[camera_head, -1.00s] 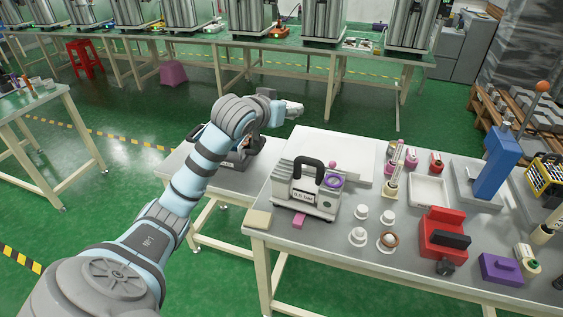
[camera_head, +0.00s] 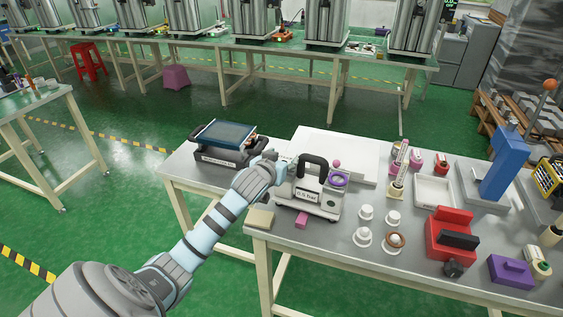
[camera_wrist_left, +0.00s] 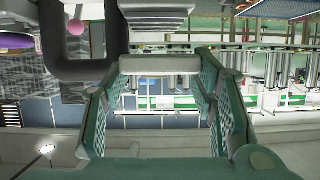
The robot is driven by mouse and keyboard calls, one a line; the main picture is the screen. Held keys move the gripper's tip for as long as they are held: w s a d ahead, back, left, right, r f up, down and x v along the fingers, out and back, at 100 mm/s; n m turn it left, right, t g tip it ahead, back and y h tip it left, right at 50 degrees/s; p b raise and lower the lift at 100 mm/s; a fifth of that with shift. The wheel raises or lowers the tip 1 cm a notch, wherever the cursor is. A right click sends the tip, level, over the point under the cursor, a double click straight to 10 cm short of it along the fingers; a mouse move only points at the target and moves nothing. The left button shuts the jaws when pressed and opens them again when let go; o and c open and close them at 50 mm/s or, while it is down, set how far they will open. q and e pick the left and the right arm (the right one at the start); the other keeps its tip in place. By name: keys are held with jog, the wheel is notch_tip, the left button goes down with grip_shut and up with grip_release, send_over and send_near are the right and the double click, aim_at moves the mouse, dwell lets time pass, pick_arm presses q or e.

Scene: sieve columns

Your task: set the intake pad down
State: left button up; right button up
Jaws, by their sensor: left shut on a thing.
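My left gripper (camera_head: 277,156) is beside the left end of the labelled grey device with a black handle (camera_head: 313,162), above the table. In the left wrist view its two green-padded fingers (camera_wrist_left: 158,90) stand apart, with a pale grey bar (camera_wrist_left: 158,64) spanning between their tips. I take this bar to be the intake pad, shut in the fingers; two silver pegs show below it. The pad is too small to make out in the head view. The device's black handle (camera_wrist_left: 55,45) is close on the left of the wrist view. My right gripper is not in view.
A black device with a blue slab on top (camera_head: 227,133) stands left of the gripper. A beige block (camera_head: 260,219) lies at the table's corner. White pieces (camera_head: 363,236), a red holder (camera_head: 449,234) and a purple block (camera_head: 511,270) stand to the right. A white plate (camera_head: 352,150) lies behind.

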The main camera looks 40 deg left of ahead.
pick_arm(q)
jog(key=shift+f, duration=0.5)
jog(key=o, duration=0.7)
jog(key=shift+o, duration=0.2)
jog(key=shift+r, duration=0.4)
jog(key=p+v, duration=0.2)
jog(key=v, duration=1)
jog(key=shift+r, duration=0.2)
